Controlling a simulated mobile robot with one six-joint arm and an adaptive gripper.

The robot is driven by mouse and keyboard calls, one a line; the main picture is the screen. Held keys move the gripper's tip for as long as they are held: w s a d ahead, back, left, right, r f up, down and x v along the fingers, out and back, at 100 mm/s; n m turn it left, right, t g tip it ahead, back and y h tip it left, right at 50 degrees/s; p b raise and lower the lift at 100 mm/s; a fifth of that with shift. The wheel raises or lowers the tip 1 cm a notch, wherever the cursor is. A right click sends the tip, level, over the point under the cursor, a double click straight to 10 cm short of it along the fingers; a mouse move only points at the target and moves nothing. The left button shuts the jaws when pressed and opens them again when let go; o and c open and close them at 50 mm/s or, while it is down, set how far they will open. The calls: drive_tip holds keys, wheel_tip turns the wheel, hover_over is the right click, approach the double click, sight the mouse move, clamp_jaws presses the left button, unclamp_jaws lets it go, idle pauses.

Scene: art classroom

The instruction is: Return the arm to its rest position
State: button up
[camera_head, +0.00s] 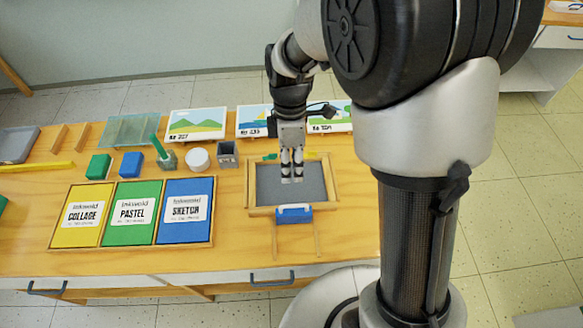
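My arm comes down from the top of the camera_head view, its thick upper part filling the right side. My gripper (291,177) points down over a dark grey panel (272,192) in a wooden frame (331,192) on the table. The two fingers show as short parallel shapes close together, with nothing visible between them. The view is too small to tell if they are open or shut, or if the tips touch the panel.
Left are collage (83,214), pastel (132,212) and sketch (185,210) packs.

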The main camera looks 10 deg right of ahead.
idle(0.3)
drive_tip(key=s+d+r+m+t, duration=0.3)
drive_tip(key=s+d+r+m, duration=0.1)
drive_tip(key=s+r+m, duration=0.4)
drive_tip(key=s+d+r+m+t, duration=0.3)
drive_tip(key=s+d+r+m, duration=0.2)
drive_tip(key=s+r+m, duration=0.3)
drive_tip(key=shift+s+d+r+m+t, duration=0.15)
drive_tip(key=shift+r+m+t, duration=0.2)
drive_tip(key=shift+m, duration=0.45)
